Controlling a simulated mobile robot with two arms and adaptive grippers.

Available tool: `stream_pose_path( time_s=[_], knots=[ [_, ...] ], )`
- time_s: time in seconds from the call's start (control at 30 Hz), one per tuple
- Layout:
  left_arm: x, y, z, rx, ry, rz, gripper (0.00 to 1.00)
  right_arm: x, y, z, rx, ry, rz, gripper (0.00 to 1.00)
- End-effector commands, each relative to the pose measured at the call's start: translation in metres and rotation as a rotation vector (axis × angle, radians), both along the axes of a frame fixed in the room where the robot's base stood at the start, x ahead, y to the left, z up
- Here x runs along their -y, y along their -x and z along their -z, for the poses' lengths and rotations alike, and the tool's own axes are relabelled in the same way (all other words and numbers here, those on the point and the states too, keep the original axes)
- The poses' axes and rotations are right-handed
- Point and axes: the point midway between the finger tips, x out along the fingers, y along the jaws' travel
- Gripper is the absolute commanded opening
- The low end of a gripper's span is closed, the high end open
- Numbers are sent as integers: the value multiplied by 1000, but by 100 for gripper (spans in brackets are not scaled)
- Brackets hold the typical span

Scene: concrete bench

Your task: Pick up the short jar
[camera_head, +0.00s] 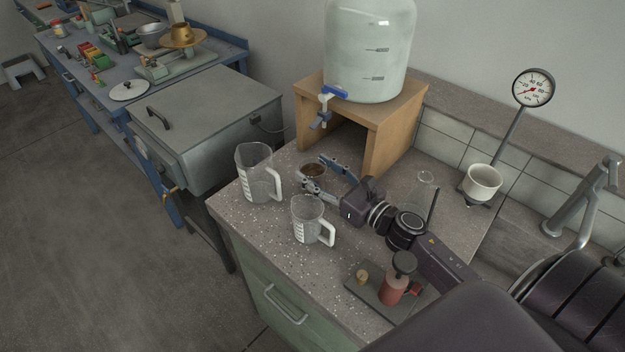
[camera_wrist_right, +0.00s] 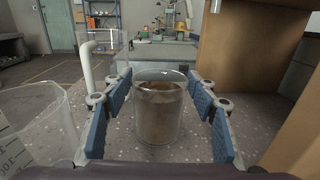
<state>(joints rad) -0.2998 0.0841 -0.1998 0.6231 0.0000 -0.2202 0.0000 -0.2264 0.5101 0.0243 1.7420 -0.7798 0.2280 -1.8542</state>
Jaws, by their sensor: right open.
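The short jar (camera_head: 314,173) is a clear glass jar with brown contents, standing upright on the speckled bench in front of the wooden stand. In the right wrist view the jar (camera_wrist_right: 158,112) stands between the two blue finger pads, with a gap visible on each side. My right gripper (camera_head: 328,178) is open around the jar, and the wrist view also shows its open fingers (camera_wrist_right: 160,118). In the head view the fingers partly hide the jar. My left gripper is not in view.
Two clear measuring jugs, one larger (camera_head: 257,178) and one smaller (camera_head: 306,218), stand close to the right gripper. The wooden stand (camera_head: 375,110) with a big water vessel (camera_head: 368,50) is behind.

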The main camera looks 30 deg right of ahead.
Motion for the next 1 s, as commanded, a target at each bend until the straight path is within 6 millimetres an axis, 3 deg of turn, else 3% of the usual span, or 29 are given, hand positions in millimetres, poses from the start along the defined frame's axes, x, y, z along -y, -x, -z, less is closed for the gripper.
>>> stream_pose_path(
  time_s=[0.13, 0.37, 0.7, 1.0],
  knots=[
    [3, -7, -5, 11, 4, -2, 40, -5, -17, -1, 0, 1, 1, 53],
    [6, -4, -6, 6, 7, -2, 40, -7, -27, 0, 0, -1, 2, 53],
    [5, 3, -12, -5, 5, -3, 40, -18, -65, -1, 0, -1, 2, 53],
    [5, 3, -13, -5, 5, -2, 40, -21, -72, 1, -1, 0, 0, 53]
  ],
)
